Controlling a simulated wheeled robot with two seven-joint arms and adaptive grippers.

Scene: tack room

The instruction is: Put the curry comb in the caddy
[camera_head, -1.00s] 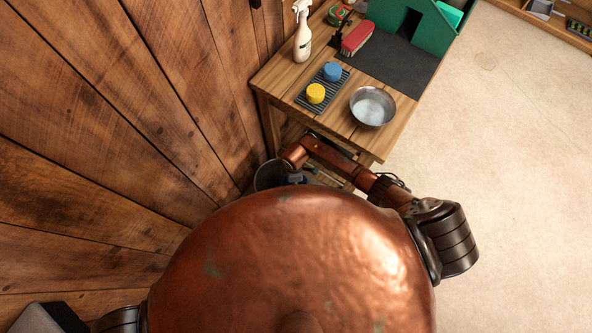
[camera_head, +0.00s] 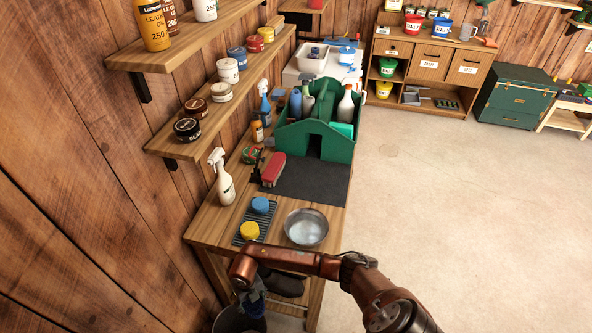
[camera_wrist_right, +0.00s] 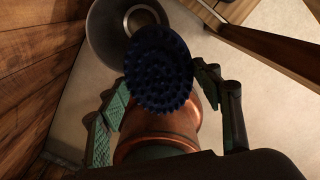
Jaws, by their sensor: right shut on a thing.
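The curry comb (camera_wrist_right: 158,68) is a dark blue round pad with rows of nubs. My right gripper (camera_wrist_right: 165,88) is shut on it, its green fingers on either side, nubs facing the camera. In the head view my right gripper (camera_head: 252,296) hangs low in front of the table's near end, below the tabletop; the comb is hard to make out there. The green caddy (camera_head: 316,142) stands at the table's far end, holding several bottles and a teal block. My left gripper is not in view.
The wooden table (camera_head: 217,226) carries a metal bowl (camera_head: 306,227), a ribbed mat (camera_head: 268,222) with blue and yellow round pieces, a white spray bottle (camera_head: 224,178) and a red brush (camera_head: 273,170). Shelves (camera_head: 196,130) overhang its left side. A bucket (camera_head: 226,321) stands below. Floor at right is clear.

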